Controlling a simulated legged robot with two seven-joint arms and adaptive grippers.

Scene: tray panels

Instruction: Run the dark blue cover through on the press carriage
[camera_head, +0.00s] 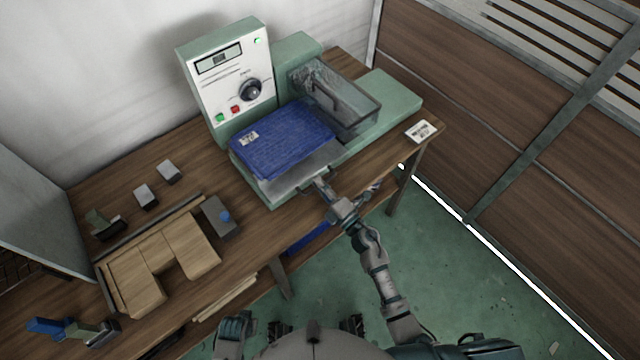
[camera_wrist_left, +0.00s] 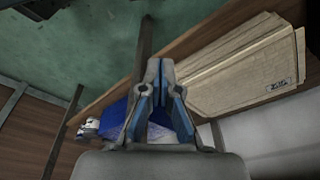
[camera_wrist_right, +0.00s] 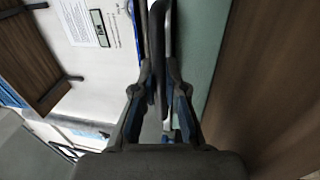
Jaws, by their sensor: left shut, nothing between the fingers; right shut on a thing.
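The dark blue cover (camera_head: 285,138) lies flat on the press carriage, with a small white label near its left corner. A bare strip of the metal carriage (camera_head: 300,178) shows in front of it. The carriage sits on the green press bed, left of the clear guard (camera_head: 362,118). My right gripper (camera_head: 326,192) is at the carriage's front edge, shut on the carriage handle (camera_head: 318,180). In the right wrist view the dark handle (camera_wrist_right: 157,50) runs between the fingers. My left gripper (camera_wrist_left: 160,75) is shut and empty, low near the bench shelf.
The press control panel (camera_head: 238,80) has a dial and a lit green lamp. A white label card (camera_head: 420,131) lies at right. Boards (camera_wrist_left: 245,65) lie on the lower shelf.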

